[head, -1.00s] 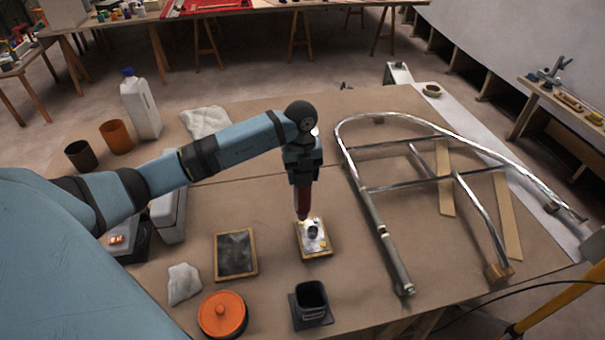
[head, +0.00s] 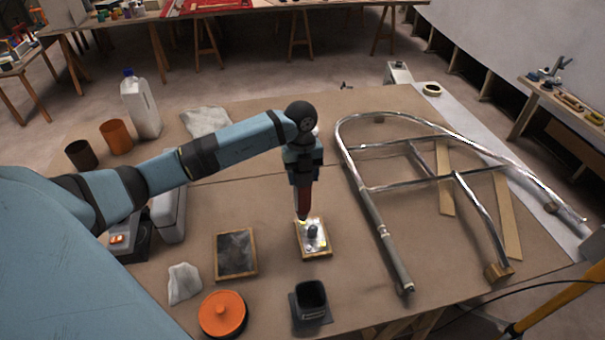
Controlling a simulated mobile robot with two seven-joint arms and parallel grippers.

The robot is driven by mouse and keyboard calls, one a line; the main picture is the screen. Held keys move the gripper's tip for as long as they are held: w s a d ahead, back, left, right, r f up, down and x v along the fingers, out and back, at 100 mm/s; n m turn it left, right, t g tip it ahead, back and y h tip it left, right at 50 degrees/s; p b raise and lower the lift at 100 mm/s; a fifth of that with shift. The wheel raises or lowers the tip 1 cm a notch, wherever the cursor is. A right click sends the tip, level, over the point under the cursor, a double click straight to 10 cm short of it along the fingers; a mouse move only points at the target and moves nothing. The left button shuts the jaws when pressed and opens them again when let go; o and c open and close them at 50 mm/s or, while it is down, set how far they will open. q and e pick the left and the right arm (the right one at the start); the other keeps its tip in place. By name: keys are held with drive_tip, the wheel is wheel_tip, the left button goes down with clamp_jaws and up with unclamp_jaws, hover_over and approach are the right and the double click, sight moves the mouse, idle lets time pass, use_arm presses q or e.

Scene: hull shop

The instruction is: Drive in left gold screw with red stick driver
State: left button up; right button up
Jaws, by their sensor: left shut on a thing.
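My left gripper (head: 303,180) points straight down over the table and is shut on the red stick driver (head: 303,203). The driver stands upright, with its lower end at the upper left part of a small wood-edged board (head: 328,250). The board carries a pale metal plate with a dark round fitting (head: 312,232) in its middle. Small gold spots show on the plate; the left gold screw is hidden or too small to make out under the driver tip. I cannot tell whether the tip touches it. My right gripper is not in view.
A dark square holder (head: 311,303) stands in front of the board. A dark framed panel (head: 236,253), a white cloth (head: 184,283) and an orange lid (head: 222,314) lie to the left. A bent metal tube frame (head: 385,240) fills the right side.

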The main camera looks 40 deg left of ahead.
use_arm(q)
drive_tip(key=shift+f+b, duration=0.3)
drive_tip(key=shift+f, duration=0.2)
idle(0.4)
drive_tip(key=shift+f, duration=0.35)
idle(2.7)
drive_tip(key=shift+r+p, duration=0.1)
drive_tip(key=shift+p, duration=0.2)
drive_tip(key=shift+r+p, duration=2)
drive_tip(key=shift+r, duration=0.95)
